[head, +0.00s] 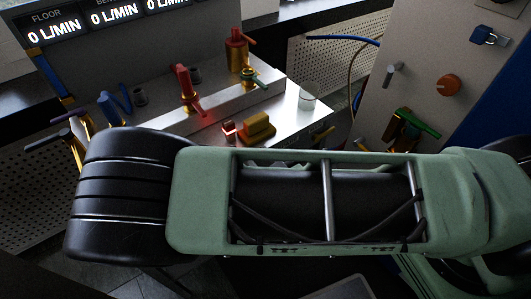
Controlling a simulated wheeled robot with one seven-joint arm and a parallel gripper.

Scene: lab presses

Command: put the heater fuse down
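My arm crosses the foreground of the head view from right to left, ending in a black joint at the left. My gripper is not in view, so I cannot see whether it is open or shut or holds anything. I cannot identify the heater fuse for sure. A small red-lit block (229,128) and a yellow block (258,125) sit side by side on the metal bench (290,122), beyond my arm.
Valves with red (184,82) and green (250,78) handles stand on a raised metal block. A clear cup (308,96) stands at the bench's right. A grey cabinet at right carries an orange knob (447,85) and a blue padlock (486,35). Flow displays (112,14) hang at upper left.

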